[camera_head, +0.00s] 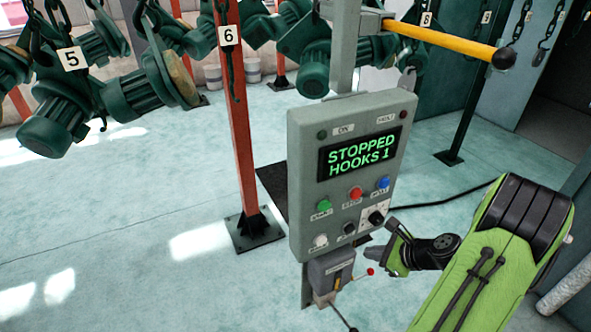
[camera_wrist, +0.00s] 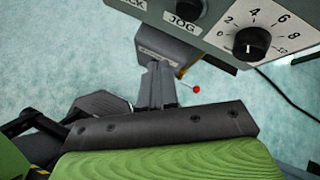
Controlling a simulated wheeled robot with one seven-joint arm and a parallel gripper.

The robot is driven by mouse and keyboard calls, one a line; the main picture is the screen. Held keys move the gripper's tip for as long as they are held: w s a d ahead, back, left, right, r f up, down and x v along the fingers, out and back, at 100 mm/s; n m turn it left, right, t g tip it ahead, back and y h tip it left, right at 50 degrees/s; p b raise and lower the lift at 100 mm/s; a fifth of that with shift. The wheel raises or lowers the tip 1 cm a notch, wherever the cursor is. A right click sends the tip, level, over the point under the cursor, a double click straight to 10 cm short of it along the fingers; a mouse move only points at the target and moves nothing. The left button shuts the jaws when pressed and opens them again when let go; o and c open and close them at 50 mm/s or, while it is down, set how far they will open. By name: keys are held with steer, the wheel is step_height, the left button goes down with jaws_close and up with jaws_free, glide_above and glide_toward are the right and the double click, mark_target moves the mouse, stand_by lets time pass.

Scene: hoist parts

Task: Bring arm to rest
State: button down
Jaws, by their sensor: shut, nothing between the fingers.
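My gripper (camera_head: 372,260) is at the lower right edge of the grey control panel (camera_head: 305,190), near the black dial. In the wrist view its fingers (camera_wrist: 157,72) are together with nothing between them. They point toward the grey box (camera_wrist: 165,45) under the panel. I cannot tell whether they touch anything. My green arm reaches in from the lower right of the head view. The panel's display (camera_head: 360,152) reads "STOPPED HOOKS 1". The numbered dial (camera_wrist: 251,44) and the JOG knob (camera_wrist: 186,8) show in the wrist view.
A lever with a red knob (camera_head: 370,271) sticks out from the box, close to my gripper. A yellow bar (camera_head: 440,39) juts right above the panel. Green hoist parts (camera_head: 60,115) hang at the left by an orange post (camera_head: 236,130). The left floor is clear.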

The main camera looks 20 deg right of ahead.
steer(key=a+r+n+g+h+b, duration=0.1)
steer(key=a+r+n+g+b, duration=0.1)
steer(key=a+r+n, duration=0.4)
steer(key=a+r+n+g+b, duration=0.1)
steer(key=a+r+n+g, duration=0.1)
steer(key=a+n, duration=0.7)
steer(key=s+a+r+n+h+b, duration=0.1)
steer(key=s+a+r+n, duration=0.1)
steer(key=s+a+n, duration=0.2)
steer(key=s+a+r+n+h+b, duration=0.1)
steer(key=s+a+n, duration=0.3)
steer(key=s+n, duration=0.5)
steer(key=shift+s+a+r+t+b, duration=0.25)
steer(key=shift+a+r+t+b, duration=0.15)
steer(key=shift+r, duration=0.5)
